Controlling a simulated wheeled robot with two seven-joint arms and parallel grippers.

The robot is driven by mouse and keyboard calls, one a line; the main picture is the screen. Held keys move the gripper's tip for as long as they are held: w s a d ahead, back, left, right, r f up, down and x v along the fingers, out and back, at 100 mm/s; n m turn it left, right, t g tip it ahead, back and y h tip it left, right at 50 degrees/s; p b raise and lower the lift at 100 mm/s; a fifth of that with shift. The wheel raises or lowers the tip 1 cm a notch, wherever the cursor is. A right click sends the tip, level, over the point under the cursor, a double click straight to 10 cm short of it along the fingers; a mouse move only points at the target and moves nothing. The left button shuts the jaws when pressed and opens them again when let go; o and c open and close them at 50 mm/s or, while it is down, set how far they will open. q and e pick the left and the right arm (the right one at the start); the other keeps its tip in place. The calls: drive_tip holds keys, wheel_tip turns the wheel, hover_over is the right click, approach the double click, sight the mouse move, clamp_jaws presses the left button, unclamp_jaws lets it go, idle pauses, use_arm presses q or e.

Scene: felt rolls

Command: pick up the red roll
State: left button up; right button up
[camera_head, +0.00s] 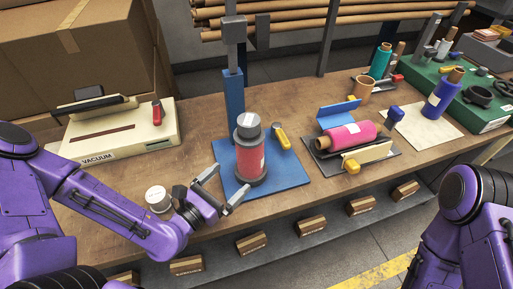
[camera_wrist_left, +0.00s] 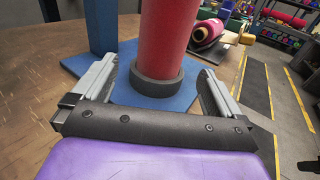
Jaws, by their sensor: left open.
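The red roll (camera_head: 250,158) stands upright on a blue base plate (camera_head: 285,179), with a grey cap (camera_head: 249,124) on top and a dark ring (camera_head: 253,174) at its foot. In the left wrist view the red roll (camera_wrist_left: 168,40) rises between and beyond my gripper's two fingers. My left gripper (camera_head: 222,188) is open and empty, at the near left side of the roll. In the left wrist view its fingers (camera_wrist_left: 152,92) are spread wide, one to each side of the dark ring. My right arm shows at the right edge, but its gripper is out of view.
A blue post (camera_head: 232,92) stands behind the roll. A yellow-handled tool (camera_head: 281,137) lies right of it. A pink roll (camera_head: 350,134) lies on a dark tray further right. A vacuum sealer (camera_head: 120,134) stands left. A small white-topped can (camera_head: 158,198) is near my left forearm.

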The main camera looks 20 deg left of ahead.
sight(241, 167)
use_arm(q)
drive_tip(key=w+b, duration=0.1)
drive_tip(key=d+b, duration=0.1)
drive_tip(key=b, duration=0.1)
drive_tip(key=shift+w+d+f, duration=0.1)
drive_tip(key=shift+w+f, duration=0.05)
drive_tip(key=shift+w, duration=0.2)
drive_tip(key=shift+w+d+r+p, duration=0.25)
drive_tip(key=shift+w+r+p, duration=0.1)
drive_tip(key=shift+r, duration=0.1)
drive_tip(key=p+x, duration=0.1)
drive_tip(key=x, duration=0.4)
drive_tip(key=shift+w+r, duration=0.1)
drive_tip(key=shift+w, duration=0.3)
drive_tip(key=shift+w+d+p, duration=0.25)
drive_tip(key=shift+w+p, duration=0.05)
drive_tip(key=shift+w, duration=0.15)
drive_tip(key=c, duration=1.1)
use_arm(e)
drive_tip(key=shift+s+f, duration=0.4)
drive_tip(key=shift+f, duration=0.25)
